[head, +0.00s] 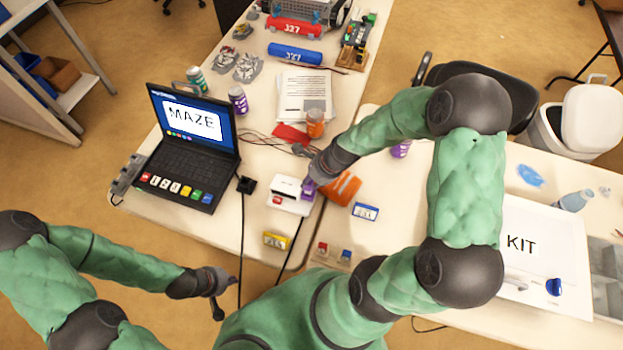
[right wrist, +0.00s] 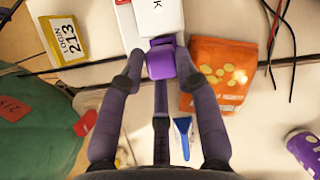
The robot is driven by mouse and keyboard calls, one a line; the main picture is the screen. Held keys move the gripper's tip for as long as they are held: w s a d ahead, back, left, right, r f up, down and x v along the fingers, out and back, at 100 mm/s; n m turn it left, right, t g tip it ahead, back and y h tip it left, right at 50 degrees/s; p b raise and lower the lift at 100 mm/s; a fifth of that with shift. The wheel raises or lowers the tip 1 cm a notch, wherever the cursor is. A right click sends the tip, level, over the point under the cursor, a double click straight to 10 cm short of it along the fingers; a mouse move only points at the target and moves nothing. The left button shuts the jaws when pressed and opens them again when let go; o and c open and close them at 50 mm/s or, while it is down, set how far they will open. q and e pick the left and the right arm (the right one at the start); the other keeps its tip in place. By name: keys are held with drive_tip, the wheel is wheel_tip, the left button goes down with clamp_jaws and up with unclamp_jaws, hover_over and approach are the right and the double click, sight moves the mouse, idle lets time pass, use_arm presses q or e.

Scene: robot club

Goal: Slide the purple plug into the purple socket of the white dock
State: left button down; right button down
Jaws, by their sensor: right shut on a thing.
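The white dock (head: 288,197) lies at the near edge of the left table; it also shows at the top of the right wrist view (right wrist: 130,25). My right gripper (head: 311,184) is at the dock's right side. In the right wrist view its fingers (right wrist: 158,68) are shut on the purple plug (right wrist: 160,65). The plug lines up with a darker purple part against the dock's edge. Whether it sits inside the purple socket cannot be told. My left gripper (head: 226,294) is empty, fingers apart, off the table's front edge.
An orange packet (right wrist: 218,75) lies close to the plug's right. A yellow-edged LOGIN card (right wrist: 64,40) is left of the dock. A laptop (head: 185,150) stands left on the table. Dark cables (head: 241,235) hang over the front edge. A blue-edged card (head: 366,211) lies to the right.

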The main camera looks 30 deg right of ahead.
drive_tip(key=shift+f+p, duration=0.15)
drive_tip(key=shift+p, duration=0.25)
idle(1.3)
drive_tip(key=shift+f+b, duration=0.35)
drive_tip(key=shift+f, duration=0.25)
idle(0.4)
idle(0.5)
drive_tip(key=shift+f+b, duration=0.45)
drive_tip(key=shift+f, duration=0.2)
idle(0.5)
drive_tip(key=shift+c, duration=2)
unclamp_jaws()
